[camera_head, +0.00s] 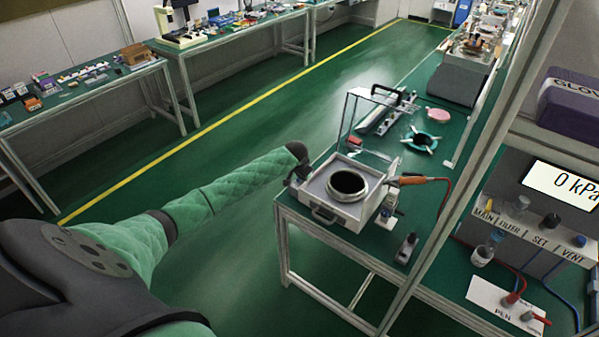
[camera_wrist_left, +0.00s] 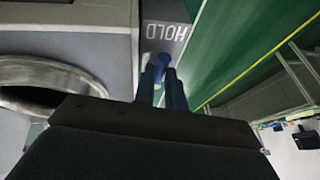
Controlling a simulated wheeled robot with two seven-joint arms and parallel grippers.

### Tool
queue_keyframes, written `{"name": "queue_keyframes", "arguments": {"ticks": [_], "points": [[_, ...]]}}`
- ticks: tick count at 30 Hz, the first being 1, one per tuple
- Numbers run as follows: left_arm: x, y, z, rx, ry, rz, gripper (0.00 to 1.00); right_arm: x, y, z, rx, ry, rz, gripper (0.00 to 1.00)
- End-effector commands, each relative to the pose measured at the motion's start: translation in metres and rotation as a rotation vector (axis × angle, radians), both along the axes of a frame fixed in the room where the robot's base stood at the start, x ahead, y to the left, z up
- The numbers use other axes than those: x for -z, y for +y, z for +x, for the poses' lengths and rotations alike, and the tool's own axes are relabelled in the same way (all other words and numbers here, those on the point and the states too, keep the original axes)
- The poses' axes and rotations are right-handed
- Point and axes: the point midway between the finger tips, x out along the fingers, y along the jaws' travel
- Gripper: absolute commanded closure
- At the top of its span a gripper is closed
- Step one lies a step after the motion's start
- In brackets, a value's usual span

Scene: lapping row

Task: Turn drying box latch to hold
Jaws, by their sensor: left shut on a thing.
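The drying box (camera_head: 347,216) is a pale box with a round, dark, metal-rimmed opening on top, standing at the near corner of the bench. My left gripper (camera_head: 297,176) is at the box's left side. In the left wrist view the box (camera_wrist_left: 85,42) and its round rim are at the left. A grey plate marked HOLD (camera_wrist_left: 166,30) shows beyond the fingertips. My left gripper (camera_wrist_left: 162,75) is shut on the blue latch (camera_wrist_left: 159,59), just below the HOLD lettering. The fingers hide most of the latch. My right gripper is not in view.
An orange-handled tool (camera_head: 412,180) with a red cable lies right of the box. A metal post (camera_head: 470,160) rises at the right. Green floor is free at the left.

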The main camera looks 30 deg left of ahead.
Motion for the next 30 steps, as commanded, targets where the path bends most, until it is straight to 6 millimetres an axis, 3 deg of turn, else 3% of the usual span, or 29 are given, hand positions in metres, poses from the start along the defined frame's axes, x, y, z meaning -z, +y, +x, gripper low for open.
{"name": "queue_keyframes", "arguments": {"ticks": [8,20,21,23,30], "points": [[-0.0007,-0.0021,0.0005,-0.055,-0.001,-0.001,1.00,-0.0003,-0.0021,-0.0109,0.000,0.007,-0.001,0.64],[-0.0005,-0.0022,0.0006,-0.059,-0.001,0.000,1.00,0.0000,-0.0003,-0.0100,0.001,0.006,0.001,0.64],[-0.0005,-0.0023,0.0005,-0.059,-0.001,0.000,0.80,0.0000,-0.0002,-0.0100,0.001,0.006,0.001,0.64],[-0.0005,-0.0023,0.0005,-0.059,-0.001,0.000,0.68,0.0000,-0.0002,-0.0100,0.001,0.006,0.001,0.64],[0.0003,-0.0036,0.0002,-0.058,0.000,-0.002,0.66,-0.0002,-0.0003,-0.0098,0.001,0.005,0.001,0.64]]}}
